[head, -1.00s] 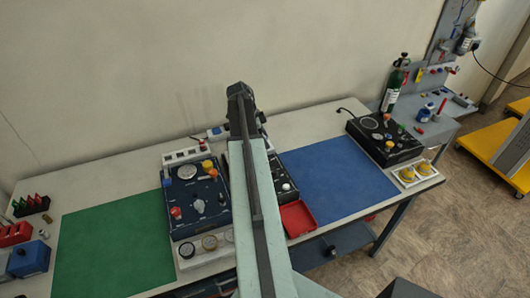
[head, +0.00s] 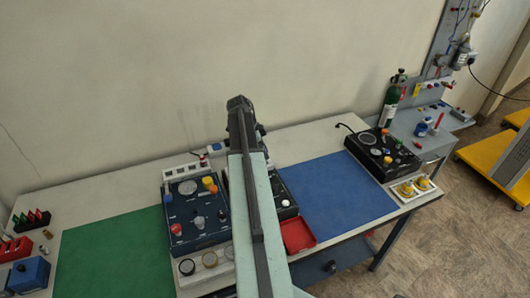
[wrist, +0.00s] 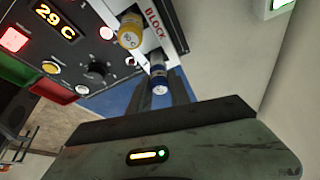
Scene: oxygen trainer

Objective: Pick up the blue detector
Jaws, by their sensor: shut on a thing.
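In the head view my arm reaches over the table and hides the gripper's fingertips and the detector.
A panel with a lit 29 C display (wrist: 58,22) is close on the left of the wrist view. In the head view, a dark blue panel (head: 196,215), a red tray (head: 297,234), a blue mat (head: 335,194) and a green mat (head: 112,255) lie on the table.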

